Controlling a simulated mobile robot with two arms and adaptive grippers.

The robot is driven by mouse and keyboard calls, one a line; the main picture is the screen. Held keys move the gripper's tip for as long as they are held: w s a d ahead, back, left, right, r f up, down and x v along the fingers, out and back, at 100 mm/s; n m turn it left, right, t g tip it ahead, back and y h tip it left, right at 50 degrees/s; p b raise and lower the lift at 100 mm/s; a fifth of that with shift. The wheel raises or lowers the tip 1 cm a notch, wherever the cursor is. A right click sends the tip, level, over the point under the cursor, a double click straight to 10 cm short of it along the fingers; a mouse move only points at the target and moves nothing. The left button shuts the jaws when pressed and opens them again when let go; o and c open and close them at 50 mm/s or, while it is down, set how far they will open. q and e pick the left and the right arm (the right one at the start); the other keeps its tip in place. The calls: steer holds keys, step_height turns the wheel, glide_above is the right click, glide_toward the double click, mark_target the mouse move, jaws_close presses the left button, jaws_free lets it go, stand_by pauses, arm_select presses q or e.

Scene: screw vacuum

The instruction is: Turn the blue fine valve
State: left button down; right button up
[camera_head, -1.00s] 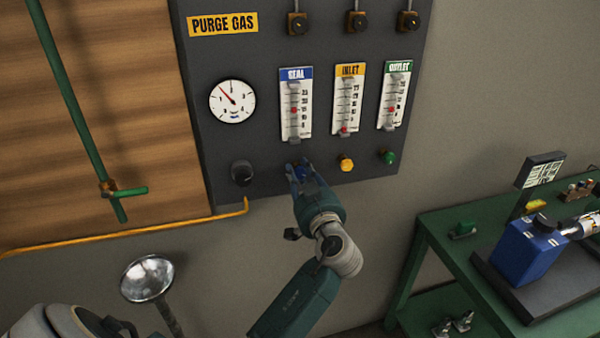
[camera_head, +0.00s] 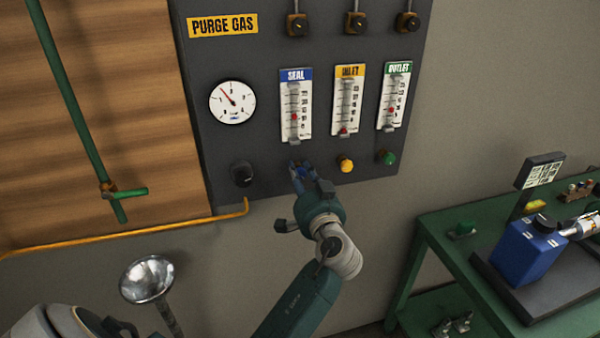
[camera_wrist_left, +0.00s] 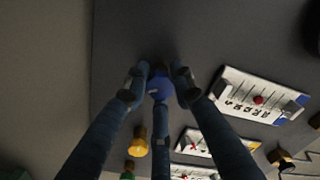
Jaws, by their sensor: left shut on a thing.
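The blue fine valve (camera_wrist_left: 159,87) is a round blue knob on the dark panel, under the SEAL flow meter (camera_head: 296,105). My left gripper (camera_head: 300,168) is at this knob in the head view, and its fingers hide most of it. In the left wrist view my left gripper (camera_wrist_left: 160,80) has a fingertip on each side of the knob and is shut on it. My right gripper is not in view.
The yellow knob (camera_head: 345,165) and green knob (camera_head: 387,157) are right of the blue one. A black knob (camera_head: 242,173) is to its left, below the round gauge (camera_head: 233,102). A green bench (camera_head: 440,235) stands at the right.

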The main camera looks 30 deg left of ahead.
arm_select(q)
steer(key=m+p, duration=0.1)
steer(key=m, duration=0.4)
steer(key=shift+f+p, duration=0.1)
steer(key=shift+p, duration=0.3)
steer(key=shift+m, duration=0.5)
steer(key=shift+f, duration=0.1)
steer(key=c, duration=1.4)
jaws_free()
steer(key=shift+c, duration=0.2)
steer(key=shift+s, duration=0.1)
steer(key=v, duration=1.2)
